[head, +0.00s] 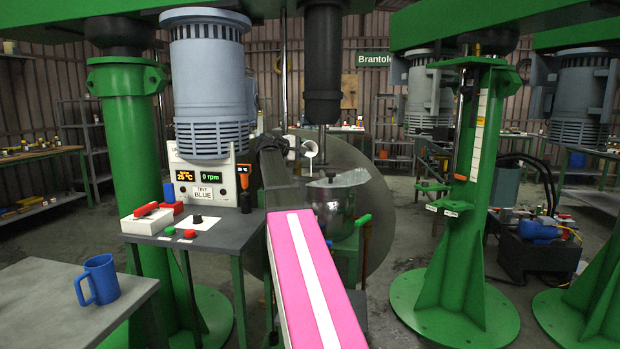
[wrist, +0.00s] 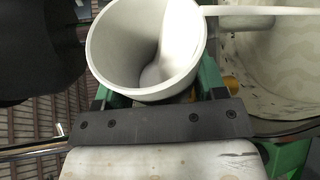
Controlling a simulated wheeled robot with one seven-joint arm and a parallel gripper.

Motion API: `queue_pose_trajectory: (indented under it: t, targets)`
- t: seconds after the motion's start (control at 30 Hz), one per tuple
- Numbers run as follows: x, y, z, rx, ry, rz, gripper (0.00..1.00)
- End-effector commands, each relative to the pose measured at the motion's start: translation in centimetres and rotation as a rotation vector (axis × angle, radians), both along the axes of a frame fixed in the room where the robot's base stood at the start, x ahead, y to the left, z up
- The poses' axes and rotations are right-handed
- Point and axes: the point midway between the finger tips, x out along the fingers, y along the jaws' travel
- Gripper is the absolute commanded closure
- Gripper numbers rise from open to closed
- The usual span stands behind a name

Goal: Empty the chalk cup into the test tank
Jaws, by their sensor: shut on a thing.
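The white chalk cup (head: 311,149) is at the end of my arm, above the left side of the tank in the head view. In the wrist view the cup (wrist: 112,52) shows its open mouth and pale inside. A smooth white shape (wrist: 180,42) runs from inside the cup over its rim to the right; I cannot tell whether it is chalk or a utensil. My gripper (head: 295,149) is shut on the cup. The test tank (head: 333,203) is a shiny round vessel below. In the wrist view the tank (wrist: 280,127) lies to the right, with a pale, speckled inside.
A grey mixer motor (head: 210,85) hangs at the left above the control box (head: 213,178). A dark vertical shaft (head: 322,65) comes down above the tank. A blue mug (head: 98,280) stands on the grey table (head: 40,300) at the front left. A green column (head: 480,150) stands at right.

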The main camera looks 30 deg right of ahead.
Motion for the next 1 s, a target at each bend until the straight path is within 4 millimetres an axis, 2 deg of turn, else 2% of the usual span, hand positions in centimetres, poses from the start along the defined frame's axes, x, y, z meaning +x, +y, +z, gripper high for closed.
queue_pose_trajectory:
  t: [1.0]
  targets:
    - [0.07, -0.01, -0.19, -0.007, -0.05, 0.0, 0.63]
